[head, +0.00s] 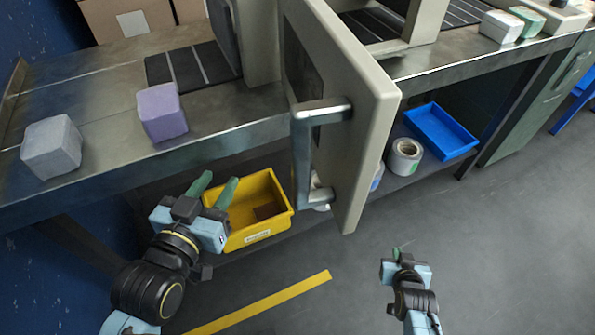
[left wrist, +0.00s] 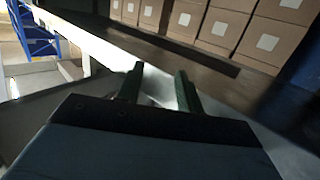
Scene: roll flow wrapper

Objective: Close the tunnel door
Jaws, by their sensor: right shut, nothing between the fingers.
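The tunnel door (head: 362,105) is a beige panel that stands swung open, sticking out past the table's front edge toward me. Its grey bar handle (head: 303,160) is on the left face of the panel. The tunnel opening (head: 375,30) shows behind it. My left gripper (head: 214,188) is open and empty, left of the handle and apart from it, in front of the table edge. Its green fingers also show spread in the left wrist view (left wrist: 159,85). My right gripper (head: 397,252) is shut and empty, low at the right, below the door and apart from it.
A grey block (head: 51,148) and a purple block (head: 162,112) sit on the metal table (head: 105,155). A yellow bin (head: 262,232), tape rolls (head: 405,157) and a blue tray (head: 440,131) are below. Cartons (left wrist: 222,28) show in the left wrist view. Floor at the right is clear.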

